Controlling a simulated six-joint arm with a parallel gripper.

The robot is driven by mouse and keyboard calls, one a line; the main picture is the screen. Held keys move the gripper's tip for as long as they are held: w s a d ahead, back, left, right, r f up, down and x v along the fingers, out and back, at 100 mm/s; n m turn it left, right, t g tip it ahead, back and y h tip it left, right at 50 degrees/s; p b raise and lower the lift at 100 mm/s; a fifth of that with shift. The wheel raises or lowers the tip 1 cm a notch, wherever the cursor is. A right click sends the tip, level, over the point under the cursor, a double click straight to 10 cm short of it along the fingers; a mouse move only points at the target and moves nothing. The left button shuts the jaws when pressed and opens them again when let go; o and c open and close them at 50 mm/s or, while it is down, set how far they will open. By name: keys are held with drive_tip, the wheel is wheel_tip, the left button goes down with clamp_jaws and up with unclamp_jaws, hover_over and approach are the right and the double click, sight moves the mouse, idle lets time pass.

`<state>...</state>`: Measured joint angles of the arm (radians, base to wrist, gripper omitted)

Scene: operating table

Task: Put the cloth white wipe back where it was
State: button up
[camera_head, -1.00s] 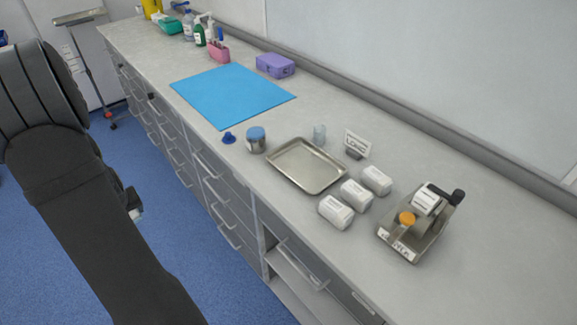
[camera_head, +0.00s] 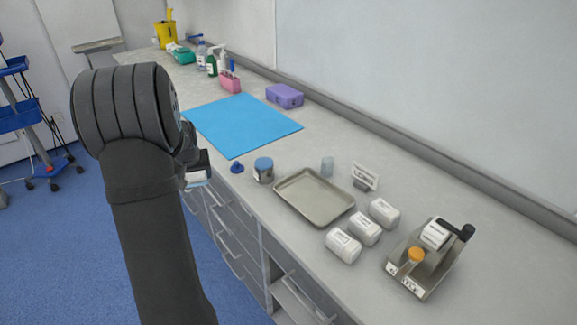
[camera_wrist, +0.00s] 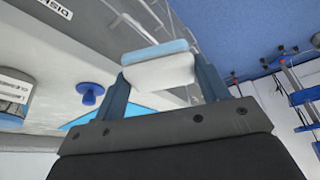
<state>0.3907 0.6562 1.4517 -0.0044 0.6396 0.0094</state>
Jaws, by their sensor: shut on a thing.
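My gripper (camera_wrist: 162,84) is shut on a folded white wipe (camera_wrist: 165,72) with a light blue band along one edge. In the wrist view the wipe spans the gap between the two fingers. In the head view my gripper (camera_head: 197,172) is at the counter's front edge, left of the blue knob-shaped piece, and the arm partly hides it. A bit of the wipe (camera_head: 198,180) shows below it.
A blue mat (camera_head: 240,125) lies on the counter. The small blue piece (camera_head: 237,167) and a blue-lidded jar (camera_head: 263,170) stand before it. A clear cup (camera_head: 327,166), a sign (camera_head: 365,175), a purple box (camera_head: 285,96) and a metal dispenser (camera_head: 420,270) also stand there.

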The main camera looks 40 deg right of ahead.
drive_tip(key=s+d+r+m+h, duration=0.1)
drive_tip(key=s+d+r, duration=0.15)
drive_tip(key=d, duration=0.55)
drive_tip(key=s+d+r+m, duration=0.2)
drive_tip(key=d+r, duration=0.2)
drive_tip(key=d, duration=0.5)
drive_tip(key=s+d+r+m+g, duration=0.1)
drive_tip(key=s+d+r, duration=0.2)
drive_tip(key=s+d, duration=1.25)
drive_tip(key=w+a+f, duration=0.1)
drive_tip(key=w+f, duration=0.1)
drive_tip(key=w, duration=0.1)
drive_tip(key=w+a+f, duration=0.1)
drive_tip(key=w+f, duration=0.1)
drive_tip(key=w, duration=0.1)
drive_tip(key=w+f, duration=0.2)
drive_tip(key=w, duration=0.2)
drive_tip(key=shift+a+f, duration=0.15)
drive_tip(key=shift+a, duration=0.25)
drive_tip(key=shift+w+f, duration=0.15)
drive_tip(key=shift+f, duration=1.95)
drive_tip(key=shift+f, duration=0.1)
drive_tip(key=o, duration=0.9)
drive_tip(key=shift+o, duration=0.2)
